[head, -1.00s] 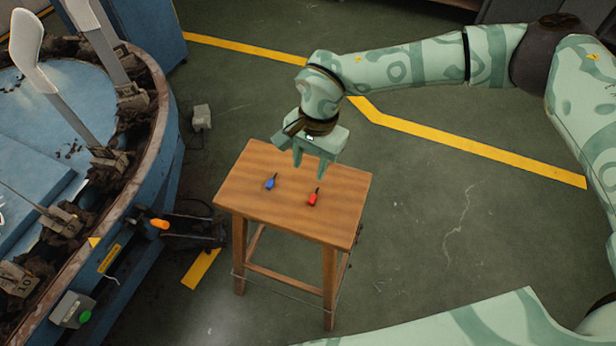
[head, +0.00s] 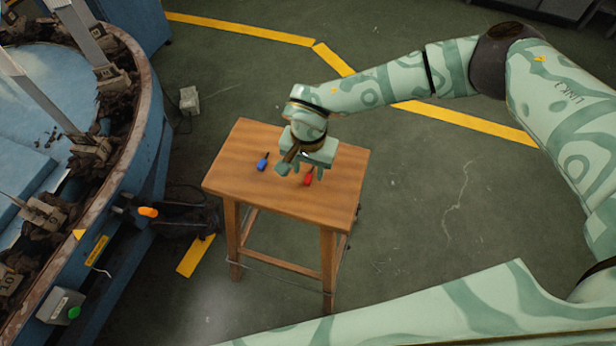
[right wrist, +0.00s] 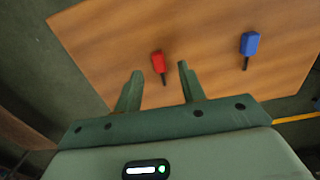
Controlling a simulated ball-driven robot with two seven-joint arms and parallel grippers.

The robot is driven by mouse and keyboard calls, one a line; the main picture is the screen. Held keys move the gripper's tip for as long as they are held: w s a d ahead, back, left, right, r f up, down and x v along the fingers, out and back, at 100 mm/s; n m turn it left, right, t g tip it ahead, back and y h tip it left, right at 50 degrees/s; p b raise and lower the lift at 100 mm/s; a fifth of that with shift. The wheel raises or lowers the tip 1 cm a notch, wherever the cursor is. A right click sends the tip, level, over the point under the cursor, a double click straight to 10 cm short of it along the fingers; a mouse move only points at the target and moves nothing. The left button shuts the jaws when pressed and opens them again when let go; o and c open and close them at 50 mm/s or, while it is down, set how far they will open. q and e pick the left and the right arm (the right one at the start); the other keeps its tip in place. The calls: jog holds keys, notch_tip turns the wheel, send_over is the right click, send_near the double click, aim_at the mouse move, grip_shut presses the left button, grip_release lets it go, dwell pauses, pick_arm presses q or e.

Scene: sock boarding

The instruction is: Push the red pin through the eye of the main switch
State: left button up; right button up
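The red pin (head: 308,178) lies on the wooden stool; its red body and dark thin shank show in the right wrist view (right wrist: 158,62). My right gripper (head: 301,173) is over the stool top beside the red pin. In the right wrist view its fingers (right wrist: 160,69) are open and apart, with the pin beyond and roughly between their tips, not gripped. An orange handle (head: 148,212) sticks out from the blue machine's side; I cannot tell whether it is the main switch, and no eye can be made out. My left gripper is not in view.
A blue pin (head: 262,164) lies on the stool (head: 232,180), left of the red one. The round blue machine (head: 150,120) stands at the left, with a green button box (head: 62,306) low on it. Open floor (head: 440,200) lies right of the stool.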

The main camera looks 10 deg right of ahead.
aim_at(310, 175)
notch_tip(310, 175, down, 3)
jog(key=shift+r, duration=0.35)
grip_shut()
